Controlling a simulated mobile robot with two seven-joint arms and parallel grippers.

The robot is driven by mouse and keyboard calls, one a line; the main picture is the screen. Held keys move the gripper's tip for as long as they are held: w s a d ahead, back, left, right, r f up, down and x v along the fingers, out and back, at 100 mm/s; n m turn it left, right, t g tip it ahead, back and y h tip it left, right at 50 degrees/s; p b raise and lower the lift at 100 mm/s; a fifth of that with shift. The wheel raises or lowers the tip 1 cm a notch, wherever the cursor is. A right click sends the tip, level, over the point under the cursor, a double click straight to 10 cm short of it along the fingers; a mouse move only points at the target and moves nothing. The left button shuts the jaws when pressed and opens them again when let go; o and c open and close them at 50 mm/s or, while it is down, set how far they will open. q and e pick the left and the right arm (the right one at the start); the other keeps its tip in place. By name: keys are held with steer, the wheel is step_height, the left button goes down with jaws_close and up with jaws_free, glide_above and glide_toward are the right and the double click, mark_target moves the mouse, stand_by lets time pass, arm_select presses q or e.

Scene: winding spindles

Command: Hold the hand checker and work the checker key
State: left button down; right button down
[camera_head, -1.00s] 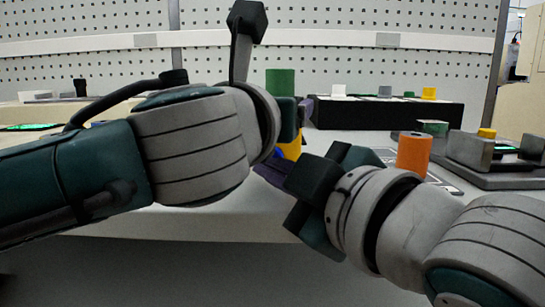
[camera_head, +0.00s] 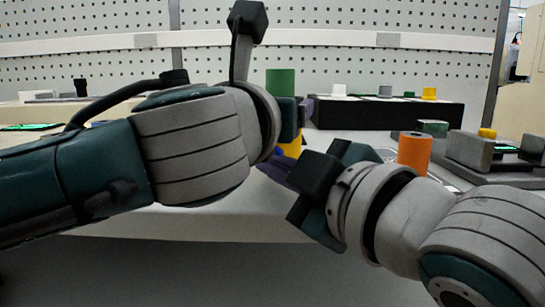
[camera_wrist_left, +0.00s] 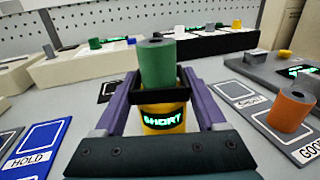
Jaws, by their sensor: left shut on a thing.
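The hand checker (camera_wrist_left: 163,120) is a yellow body with a black top and a lit display reading SHORT. My left gripper (camera_wrist_left: 160,84) is shut on it, one purple finger on each side. A green spindle (camera_wrist_left: 158,65) stands upright in its black top. In the head view, my left wrist covers much of the checker (camera_head: 292,147), and the green spindle (camera_head: 280,82) rises above it. My right gripper (camera_head: 276,168) is just below and right of the checker. Its fingers are mostly hidden behind its own black housing. The checker key cannot be made out.
An orange spindle (camera_head: 414,152) stands on a labelled mat at right, showing GOOD in the wrist view. A blue HOLD mat (camera_wrist_left: 38,145) lies at left. A grey fixture (camera_head: 470,150) and a black rack (camera_head: 390,113) stand behind. A pegboard wall closes the back.

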arm_select(q)
steer(key=shift+f, duration=0.1)
arm_select(e)
steer(key=shift+s+a, duration=0.25)
steer(key=shift+s, duration=0.65)
steer(key=shift+s+a, duration=0.2)
steer(key=shift+s, duration=0.6)
steer(key=shift+s+a, duration=0.25)
steer(key=shift+s, duration=0.6)
steer(key=shift+s+a, duration=0.2)
steer(key=shift+s, duration=0.6)
arm_select(q)
jaws_free()
steer(key=shift+s, duration=0.1)
